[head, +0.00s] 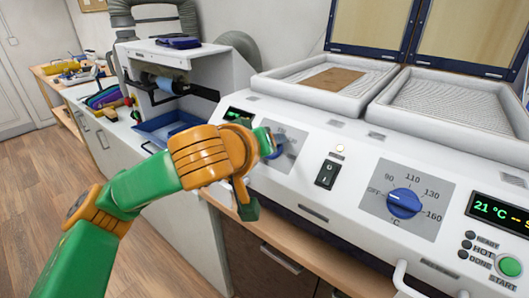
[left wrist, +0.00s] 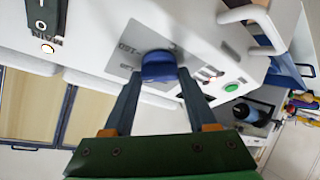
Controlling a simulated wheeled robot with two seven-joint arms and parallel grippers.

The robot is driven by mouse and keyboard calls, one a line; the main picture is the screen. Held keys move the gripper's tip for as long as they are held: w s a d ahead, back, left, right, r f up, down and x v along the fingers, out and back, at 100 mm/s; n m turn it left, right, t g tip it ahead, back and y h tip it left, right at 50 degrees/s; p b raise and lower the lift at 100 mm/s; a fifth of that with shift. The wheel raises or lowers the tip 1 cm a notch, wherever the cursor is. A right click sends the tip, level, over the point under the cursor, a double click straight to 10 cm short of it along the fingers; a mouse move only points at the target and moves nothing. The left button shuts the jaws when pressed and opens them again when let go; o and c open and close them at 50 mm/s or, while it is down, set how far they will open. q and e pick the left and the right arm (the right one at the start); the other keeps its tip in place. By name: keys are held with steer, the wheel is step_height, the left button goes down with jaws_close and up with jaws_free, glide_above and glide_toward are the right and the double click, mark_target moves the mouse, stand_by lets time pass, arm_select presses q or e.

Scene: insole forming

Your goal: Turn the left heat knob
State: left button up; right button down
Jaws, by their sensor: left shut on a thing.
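The left heat knob (head: 277,146) is blue and sits on a grey dial plate on the front of the white machine. My left gripper (head: 268,143) reaches it and hides part of the knob and dial. In the left wrist view the knob (left wrist: 158,66) lies between the two fingertips of my left gripper (left wrist: 161,78), which is shut on it. The knob's pointer is hidden, so its setting cannot be read. My right gripper is not in view.
A second blue knob (head: 404,202) at the right points near OFF. A black power switch (head: 327,174) stands between the dials. A white handle (head: 408,282) sticks out at the lower right. A blue tray (head: 170,127) stands left of the machine.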

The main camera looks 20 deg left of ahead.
arm_select(q)
steer(key=n+y, duration=0.1)
steer(key=n, duration=0.2)
steer(key=shift+g+b, duration=0.3)
steer(key=shift+b, duration=0.1)
steer(key=n+g+y, duration=0.1)
steer(key=n, duration=0.2)
steer(key=shift+d+r, duration=0.1)
steer(key=shift+r, duration=0.05)
steer(key=n+g, duration=0.1)
steer(key=n, duration=0.2)
steer(key=shift+y, duration=0.4)
steer(key=n+g+p, duration=0.1)
steer(key=n, duration=0.1)
steer(key=shift+w+r+n, duration=0.1)
steer(key=shift+n, duration=0.2)
steer(key=n+g+p, duration=0.2)
steer(key=n, duration=0.2)
steer(key=n+g+p, duration=0.2)
steer(key=n+p, duration=0.1)
steer(key=n, duration=0.1)
steer(key=shift+w+h, duration=0.1)
steer(key=shift+h, duration=0.3)
steer(key=n+g+h+p, duration=0.1)
steer(key=n, duration=0.3)
steer(key=shift+p, duration=0.4)
steer(key=shift+n+g+h+p, duration=0.45)
steer(key=shift+n+h, duration=0.35)
steer(key=shift+n, duration=0.6)
steer(key=shift+f, duration=0.2)
